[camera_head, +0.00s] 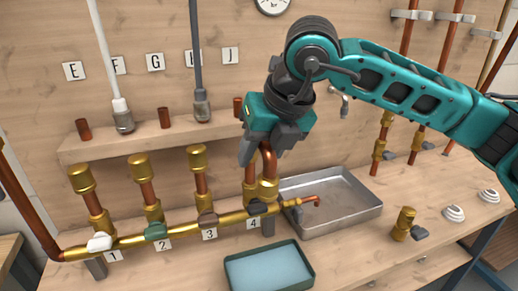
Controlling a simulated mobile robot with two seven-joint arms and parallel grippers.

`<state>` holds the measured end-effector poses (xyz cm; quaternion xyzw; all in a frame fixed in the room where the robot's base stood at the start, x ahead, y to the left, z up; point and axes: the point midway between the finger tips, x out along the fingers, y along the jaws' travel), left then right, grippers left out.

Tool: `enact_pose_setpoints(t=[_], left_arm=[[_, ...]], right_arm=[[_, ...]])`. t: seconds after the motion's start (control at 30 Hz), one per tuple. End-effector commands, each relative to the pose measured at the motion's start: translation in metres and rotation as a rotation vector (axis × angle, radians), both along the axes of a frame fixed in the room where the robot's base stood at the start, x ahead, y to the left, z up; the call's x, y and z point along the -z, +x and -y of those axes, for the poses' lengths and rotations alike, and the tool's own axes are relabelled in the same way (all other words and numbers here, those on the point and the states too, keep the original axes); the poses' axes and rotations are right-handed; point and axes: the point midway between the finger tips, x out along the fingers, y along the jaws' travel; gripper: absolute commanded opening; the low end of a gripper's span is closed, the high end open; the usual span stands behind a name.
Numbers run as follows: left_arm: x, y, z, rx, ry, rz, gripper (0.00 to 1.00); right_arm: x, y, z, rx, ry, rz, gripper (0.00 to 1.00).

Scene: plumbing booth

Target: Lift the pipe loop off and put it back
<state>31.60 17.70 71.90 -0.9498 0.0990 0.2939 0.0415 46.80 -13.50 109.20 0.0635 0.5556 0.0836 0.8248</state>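The pipe loop (269,163) is a bent copper pipe. Its lower end stands in a brass fitting (266,188) above position 4 of the brass manifold (185,228). My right gripper (264,155) points down over the top of the loop, its dark fingers spread on either side of the copper. A gap shows beside the left finger. The gripper hides the top of the loop, so I cannot tell whether the fingers touch it. My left gripper is not in view.
Brass-topped copper risers (147,187) stand left of the loop. A grey metal tray (338,212) lies to the right and a blue-lined tray (268,271) in front. A shelf (140,141) with copper stubs runs behind. A loose brass valve (404,222) stands on the right.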

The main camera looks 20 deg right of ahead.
Motion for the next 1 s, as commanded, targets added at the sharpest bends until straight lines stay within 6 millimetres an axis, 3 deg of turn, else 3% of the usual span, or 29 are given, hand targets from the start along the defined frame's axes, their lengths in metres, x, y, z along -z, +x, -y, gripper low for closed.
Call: enact_pose_setpoints(t=[0.4,0.77,1.0], left_arm=[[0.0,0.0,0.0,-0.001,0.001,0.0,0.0],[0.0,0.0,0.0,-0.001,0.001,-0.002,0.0],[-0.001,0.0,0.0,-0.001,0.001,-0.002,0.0]], right_arm=[[-0.001,0.0,0.0,0.0,0.0,0.0,0.0],[-0.002,0.0,0.0,0.0,0.001,0.003,0.0],[-0.021,0.001,-0.001,0.0,0.002,0.007,0.0]])
